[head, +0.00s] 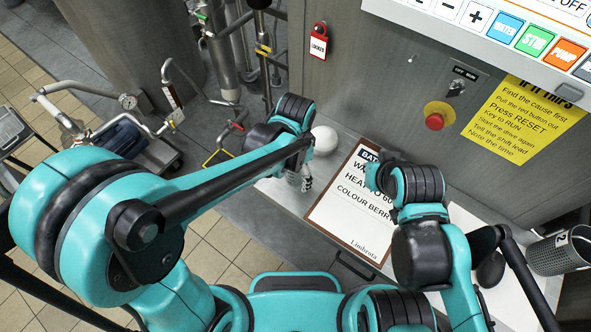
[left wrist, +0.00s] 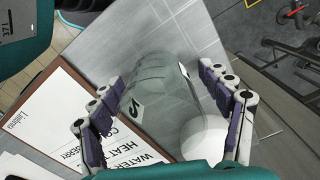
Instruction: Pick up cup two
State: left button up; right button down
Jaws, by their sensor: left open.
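Cup two is a clear, see-through cup (left wrist: 160,85) with a dark "2" on its side. In the left wrist view it lies across the space between the fingers of my left gripper (left wrist: 168,103). The fingers are spread on either side of it, and I cannot tell whether either touches it. In the head view my left gripper (head: 306,180) is low over the grey worktop, left of the framed board. The cup is hard to make out there. My right gripper does not show; only its arm is in view.
A white rounded object (head: 324,140) stands close behind my left gripper. The framed text board (head: 350,205) lies to its right. A perforated grey cylinder marked "2" (head: 560,252) is at far right. A red stop button (head: 435,121) is on the panel. Pipes stand behind left.

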pick_arm(q)
jog(key=c, duration=1.3)
jog(key=shift+r, duration=0.15)
